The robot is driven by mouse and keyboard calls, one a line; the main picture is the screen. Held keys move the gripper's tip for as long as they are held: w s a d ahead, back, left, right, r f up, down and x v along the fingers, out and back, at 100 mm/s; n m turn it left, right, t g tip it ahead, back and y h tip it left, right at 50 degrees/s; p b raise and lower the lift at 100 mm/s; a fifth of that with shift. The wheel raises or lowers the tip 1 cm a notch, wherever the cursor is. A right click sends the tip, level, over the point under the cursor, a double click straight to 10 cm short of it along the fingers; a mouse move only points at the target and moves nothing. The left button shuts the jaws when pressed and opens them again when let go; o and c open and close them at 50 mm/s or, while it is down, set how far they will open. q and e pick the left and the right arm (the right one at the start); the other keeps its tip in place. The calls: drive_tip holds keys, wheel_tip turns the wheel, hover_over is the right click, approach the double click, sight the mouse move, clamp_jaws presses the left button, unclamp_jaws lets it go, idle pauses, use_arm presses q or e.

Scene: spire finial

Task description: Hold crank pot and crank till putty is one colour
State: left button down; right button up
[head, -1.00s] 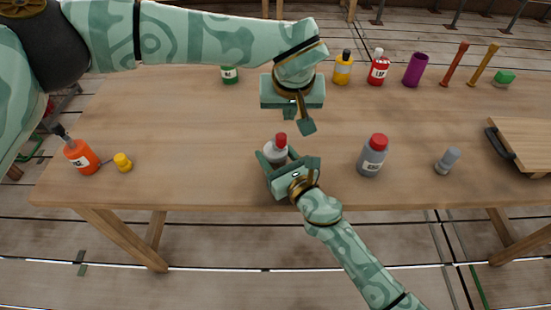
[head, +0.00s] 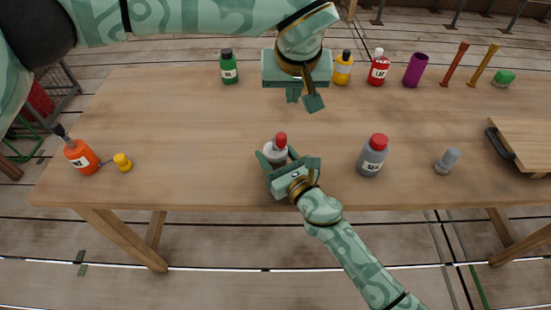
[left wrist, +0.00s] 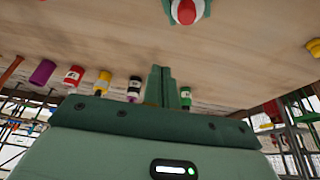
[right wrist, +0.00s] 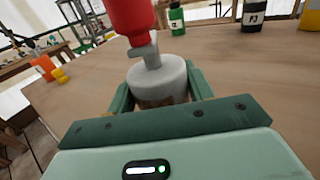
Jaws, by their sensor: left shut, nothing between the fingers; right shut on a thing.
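The crank pot (head: 275,154) is grey and stands upright near the table's front edge, with a red knob (head: 281,139) on top. My right gripper (head: 279,158) is shut around its body. In the right wrist view the grey pot (right wrist: 158,78) shows a grey crank arm (right wrist: 148,52) under the red knob (right wrist: 130,14). A brownish patch shows low on the pot; the putty's colours cannot be made out. My left gripper (head: 313,102) is shut and empty, up and behind the pot, apart from the knob. Its closed fingers (left wrist: 161,85) show in the left wrist view.
A grey bottle with red cap (head: 372,158) stands right of the pot. An orange bottle (head: 82,157) and small yellow piece (head: 122,162) are at left. A green bottle (head: 229,68) and several others line the back. A board (head: 528,140) lies at right. The table's middle left is clear.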

sight(286, 136)
use_arm(q)
wheel_tip(286, 136, down, 6)
drive_tip(key=shift+f, duration=0.2)
idle(0.3)
drive_tip(key=shift+f, duration=0.1)
idle(1.9)
drive_tip(key=shift+f, duration=1.4)
drive_tip(key=shift+a, duration=0.1)
drive_tip(key=shift+s+a, duration=0.25)
drive_tip(key=shift+s, duration=0.05)
drive_tip(key=shift+s+a, duration=0.15)
drive_tip(key=shift+s, duration=0.55)
idle(0.4)
drive_tip(key=shift+s+a, duration=0.4)
drive_tip(key=shift+s, duration=0.15)
idle(0.5)
drive_tip(key=shift+w+d+r, duration=0.1)
drive_tip(key=shift+w+d, duration=0.05)
drive_tip(key=shift+d, duration=0.2)
drive_tip(key=shift+r, duration=3.45)
